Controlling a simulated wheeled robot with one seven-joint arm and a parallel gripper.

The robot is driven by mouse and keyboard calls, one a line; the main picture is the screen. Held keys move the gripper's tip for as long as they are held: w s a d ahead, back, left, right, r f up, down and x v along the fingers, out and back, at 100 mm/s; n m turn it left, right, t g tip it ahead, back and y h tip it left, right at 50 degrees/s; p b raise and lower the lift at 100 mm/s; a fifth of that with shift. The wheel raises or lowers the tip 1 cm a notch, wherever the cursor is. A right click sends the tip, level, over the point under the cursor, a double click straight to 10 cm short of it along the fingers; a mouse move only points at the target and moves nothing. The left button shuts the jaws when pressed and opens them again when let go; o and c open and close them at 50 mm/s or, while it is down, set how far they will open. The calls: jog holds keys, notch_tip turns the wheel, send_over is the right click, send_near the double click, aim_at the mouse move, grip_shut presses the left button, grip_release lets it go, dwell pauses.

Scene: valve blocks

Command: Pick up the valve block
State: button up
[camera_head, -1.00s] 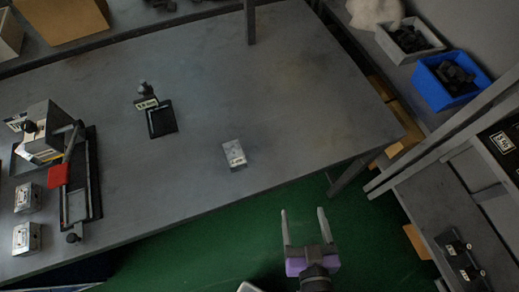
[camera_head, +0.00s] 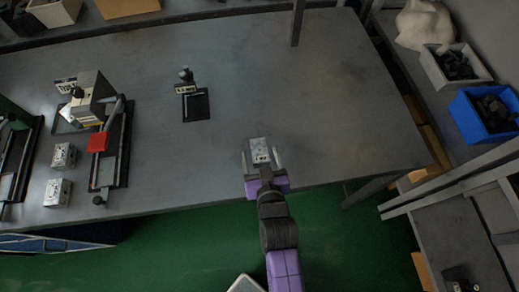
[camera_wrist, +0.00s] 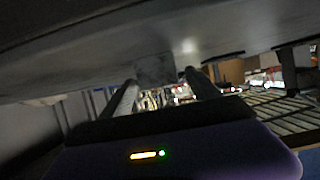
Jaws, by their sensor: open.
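The silver valve block (camera_head: 259,148) lies on the grey table near its front edge. My gripper (camera_head: 262,157) is open, and in the head view its two fingers lie on either side of the block, with a gap at each side. I cannot tell how high the fingers are above the table. In the wrist view my open fingers (camera_wrist: 160,80) point toward a dim grey block shape (camera_wrist: 155,70) between them, and nothing is visibly held. Two similar valve blocks, one (camera_head: 64,155) above the other (camera_head: 57,193), sit at the left of the table.
A black fixture with a red part (camera_head: 98,142) stands at the left. A small black stand (camera_head: 196,105) is behind the block. A blue bin (camera_head: 487,115) and a white bin (camera_head: 456,67) are at the right. The table right of the block is clear.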

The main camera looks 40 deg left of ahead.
jog(key=shift+x, duration=1.3)
jog(key=shift+c, duration=0.2)
jog(key=shift+r, duration=0.1)
grip_shut()
